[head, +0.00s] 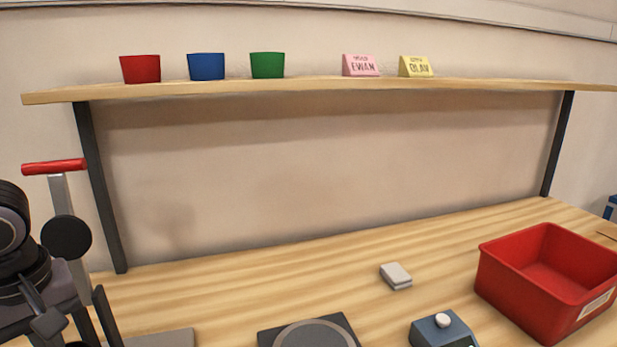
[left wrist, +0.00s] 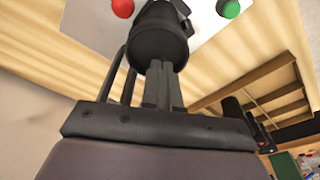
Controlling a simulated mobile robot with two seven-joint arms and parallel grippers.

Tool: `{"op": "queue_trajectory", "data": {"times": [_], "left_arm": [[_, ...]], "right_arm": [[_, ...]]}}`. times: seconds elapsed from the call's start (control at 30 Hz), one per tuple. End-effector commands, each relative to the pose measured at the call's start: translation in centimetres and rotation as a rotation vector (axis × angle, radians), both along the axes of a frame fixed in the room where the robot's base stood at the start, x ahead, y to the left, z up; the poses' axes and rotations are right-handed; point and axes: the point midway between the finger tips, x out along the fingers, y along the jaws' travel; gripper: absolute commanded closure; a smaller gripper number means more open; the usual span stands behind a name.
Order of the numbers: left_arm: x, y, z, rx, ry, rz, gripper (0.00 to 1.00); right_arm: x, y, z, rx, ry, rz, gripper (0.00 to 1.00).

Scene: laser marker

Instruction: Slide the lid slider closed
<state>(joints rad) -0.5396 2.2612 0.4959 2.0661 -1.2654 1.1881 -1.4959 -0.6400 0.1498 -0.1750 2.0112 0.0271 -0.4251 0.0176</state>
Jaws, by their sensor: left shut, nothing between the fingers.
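My left gripper (left wrist: 164,72) shows in the left wrist view with its two fingers together and nothing between them. A dark round cylinder (left wrist: 158,42) lies just beyond the fingertips; I cannot tell whether they touch it. Behind it is a pale panel (left wrist: 88,25) with a red button (left wrist: 122,8) and a green button (left wrist: 229,8). In the head view my left arm fills the lower left corner, beside a grey post with a red handle (head: 54,166) and a black disc (head: 67,237). I cannot make out the lid slider for certain. My right gripper is not in view.
A red bin (head: 512,308) stands on the wooden table at right. A small grey block (head: 396,275), a blue-grey box with a white knob (head: 442,328) and a dark plate with a disc (head: 312,335) are nearer. A shelf (head: 300,88) holds cups and name signs.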

Motion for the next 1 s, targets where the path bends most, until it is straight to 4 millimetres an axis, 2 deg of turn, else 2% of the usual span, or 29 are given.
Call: {"op": "queue_trajectory", "data": {"times": [1.0], "left_arm": [[0.0, 0.0, 6.2, 0.0, -0.002, 0.001, 1.0]], "right_arm": [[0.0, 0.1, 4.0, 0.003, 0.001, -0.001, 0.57]]}}
